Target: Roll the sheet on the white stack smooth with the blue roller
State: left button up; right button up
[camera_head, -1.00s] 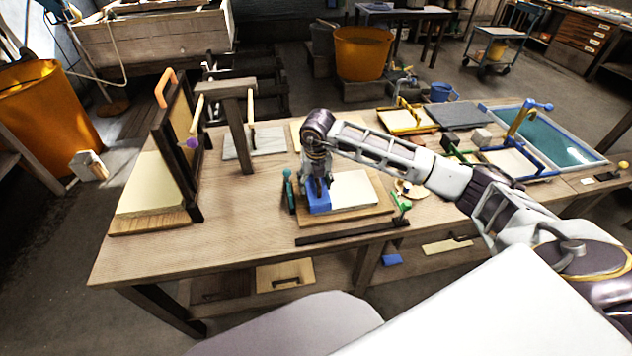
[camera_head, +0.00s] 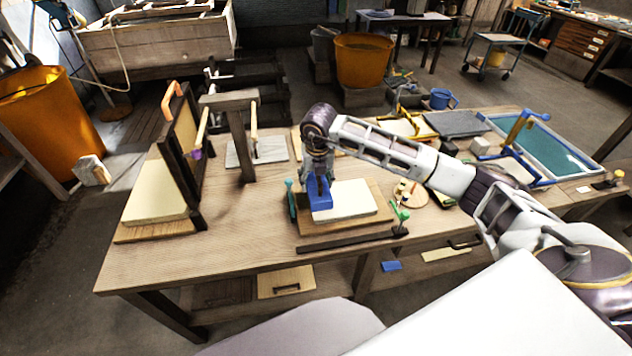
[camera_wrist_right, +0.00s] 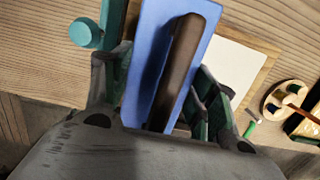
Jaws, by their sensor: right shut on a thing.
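The white stack (camera_head: 348,203) lies on a brown wooden board (camera_head: 365,222) near the table's front edge. My right gripper (camera_head: 320,183) is over the left end of the stack, shut on a blue tool (camera_head: 320,196). In the right wrist view the blue tool (camera_wrist_right: 158,50) has a broad, flat-looking blue body and a dark brown handle (camera_wrist_right: 180,62) between the fingers. No round roller shape shows. I cannot tell whether the tool touches the stack. A separate sheet on the stack cannot be made out. My left gripper is not in view.
A teal tool (camera_head: 291,200) stands close to the left of the board, and a green one (camera_head: 400,211) to the right. A dark bar (camera_head: 350,241) lies along the front.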

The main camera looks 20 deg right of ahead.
jog(key=shift+r+p, duration=0.4)
jog(key=shift+r, duration=0.65)
